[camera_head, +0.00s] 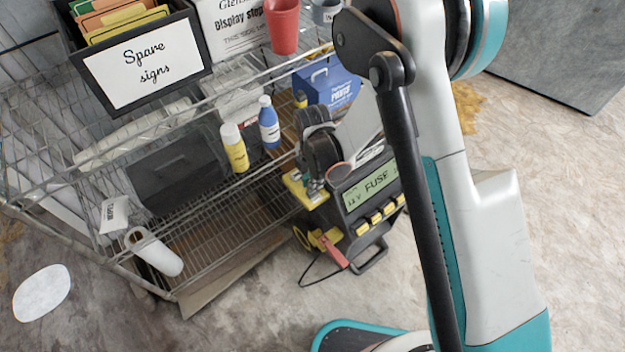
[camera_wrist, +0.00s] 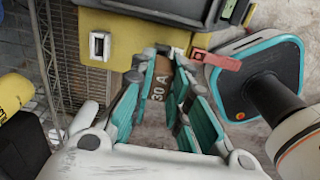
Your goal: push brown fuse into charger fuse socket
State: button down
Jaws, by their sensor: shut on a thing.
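The brown fuse (camera_wrist: 161,80), marked 30 A, is between the teal fingers of my gripper (camera_wrist: 163,62) in the wrist view. My gripper is shut on it. The fuse's far end points at the front edge of a yellow block (camera_wrist: 112,28) on the charger. A pale slot (camera_wrist: 99,45) shows in the block, left of the fuse. The fingers hide the fuse's tip, so I cannot tell whether it touches a socket. In the head view the charger (camera_head: 372,190) shows FUSE on its display; my gripper (camera_head: 314,184) is at its yellow left part (camera_head: 300,190).
A wire shelf (camera_head: 215,215) stands left of the charger, with a yellow bottle (camera_head: 234,148), a blue bottle (camera_head: 268,122) and a blue box (camera_head: 328,82). A red clamp (camera_head: 331,252) with a black cable hangs at the charger's front. Floor is clear in front of the shelf.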

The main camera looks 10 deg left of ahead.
jog(key=shift+f, duration=1.2)
jog(key=c, duration=1.5)
grip_release()
jog(key=shift+o, duration=0.2)
notch_tip(320, 180, up, 12)
